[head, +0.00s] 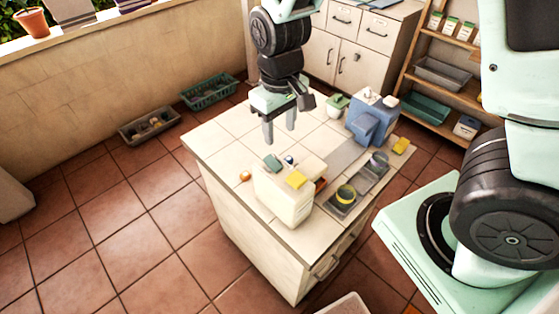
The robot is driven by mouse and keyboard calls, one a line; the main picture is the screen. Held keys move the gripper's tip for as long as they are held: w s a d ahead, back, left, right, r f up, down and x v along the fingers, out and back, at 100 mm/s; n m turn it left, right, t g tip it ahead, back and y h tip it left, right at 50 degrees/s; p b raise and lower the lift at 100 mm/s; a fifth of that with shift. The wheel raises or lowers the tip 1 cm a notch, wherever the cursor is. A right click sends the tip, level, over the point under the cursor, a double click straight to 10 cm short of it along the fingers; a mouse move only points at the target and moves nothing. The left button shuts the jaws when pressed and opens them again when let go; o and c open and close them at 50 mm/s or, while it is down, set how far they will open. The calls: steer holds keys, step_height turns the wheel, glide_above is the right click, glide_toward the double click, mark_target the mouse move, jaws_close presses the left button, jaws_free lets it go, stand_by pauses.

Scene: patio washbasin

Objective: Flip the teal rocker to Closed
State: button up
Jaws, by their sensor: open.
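A small teal piece (272,162) shows at the back left of a cream box (285,200) on the tiled counter (220,143). It looks like the teal rocker, but it is too small to read a label or tell which way it is tipped. My gripper (280,127) points down above the counter, behind and above the teal piece. Its two grey fingers are apart with nothing between them. It appears clear of the box.
A yellow block (296,179) sits at the cream box's top, and an orange ball (245,176) lies left of it. A blue dispenser-like object (366,122) stands at the back right. The counter's back left is clear.

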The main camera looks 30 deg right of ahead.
mark_target(280, 169)
step_height(280, 169, down, 12)
steer(key=shift+f+p, duration=0.1)
steer(key=shift+p, duration=0.55)
steer(key=c, duration=1)
